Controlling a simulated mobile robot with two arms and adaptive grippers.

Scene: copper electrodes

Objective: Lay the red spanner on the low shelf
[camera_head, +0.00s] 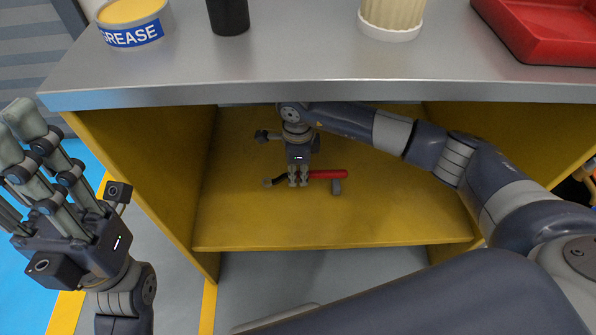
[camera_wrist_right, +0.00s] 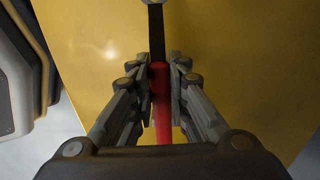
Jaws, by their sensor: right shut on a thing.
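The red spanner (camera_head: 328,174) lies roughly level, crosswise, inside the yellow cabinet in the head view. Its red handle points right and its dark shaft points left. My right gripper (camera_head: 298,182) reaches down from above and is shut on it near where handle and shaft meet. In the right wrist view the red handle (camera_wrist_right: 163,118) sits between the fingers (camera_wrist_right: 164,82). The low shelf (camera_head: 330,228) is the yellow board beneath it. I cannot tell whether the spanner touches the shelf. My left gripper (camera_head: 22,160) is raised at the far left, fingers apart and empty.
A small grey piece (camera_head: 337,187) shows by the handle. The grey worktop (camera_head: 300,68) overhangs the shelf, with a grease tin (camera_head: 134,22), a black cup (camera_head: 229,16), a cream ribbed container (camera_head: 391,18) and a red tray (camera_head: 545,30) on it. Yellow side walls bound the shelf, whose front is clear.

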